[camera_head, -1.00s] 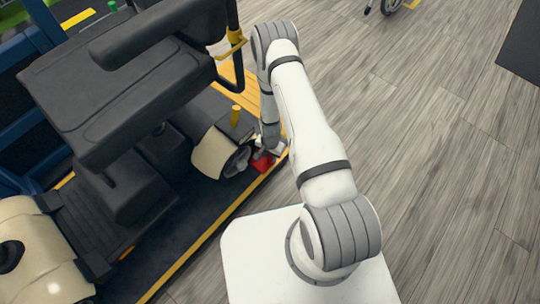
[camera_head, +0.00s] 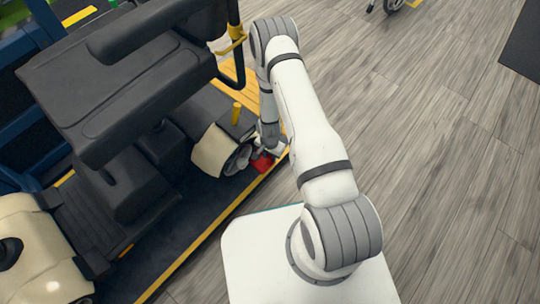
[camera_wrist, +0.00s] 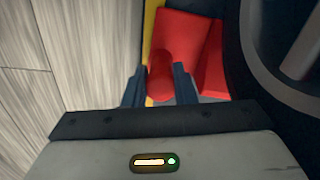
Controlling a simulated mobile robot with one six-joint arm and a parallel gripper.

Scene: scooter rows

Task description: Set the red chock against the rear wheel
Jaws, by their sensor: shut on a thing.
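The red chock (camera_head: 262,163) sits low at the edge of the dark platform, right beside the scooter's rear wheel (camera_head: 238,159). In the wrist view the red chock (camera_wrist: 190,40) has a rounded red grip between the two dark fingers of my gripper (camera_wrist: 160,85), which is shut on it. The dark tyre (camera_wrist: 262,70) is just to the right of the chock there; whether they touch I cannot tell. In the head view my gripper (camera_head: 270,147) is small and partly hidden by my wrist.
The scooter's black seat (camera_head: 110,85) and armrest overhang to the left. A yellow line (camera_head: 205,226) runs along the platform edge. Open wood-look floor (camera_head: 430,150) lies to the right.

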